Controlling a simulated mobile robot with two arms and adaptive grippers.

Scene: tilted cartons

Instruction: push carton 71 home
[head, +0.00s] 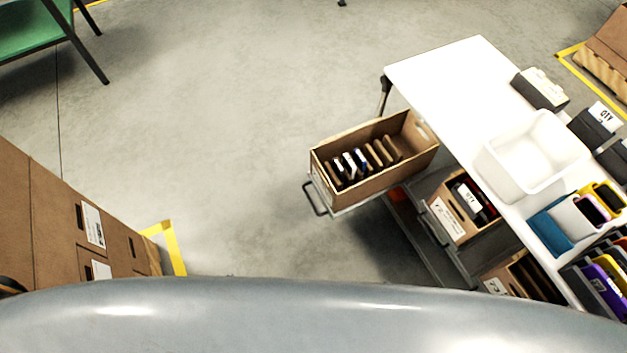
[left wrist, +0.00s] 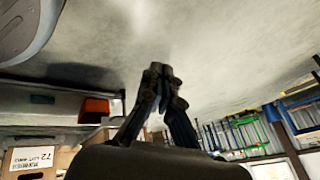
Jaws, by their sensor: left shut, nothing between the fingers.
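An open brown carton (head: 392,172) sticks out from the left side of the white-topped rack on a pulled-out tray with a metal handle (head: 316,198). It holds a row of thin items, and its label is too small to read; the carton labelled 72 sits beside it in the rack. My left gripper (left wrist: 160,72) shows in the left wrist view with its fingers together and nothing between them. It is apart from any carton there. Neither gripper shows in the head view.
The carton labelled 72 (head: 462,222) sits in the rack and also shows in the left wrist view (left wrist: 30,166). The white worktop (head: 440,75) carries a white bin (head: 530,155). Stacked cartons (head: 50,225) stand at left. The floor between is clear.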

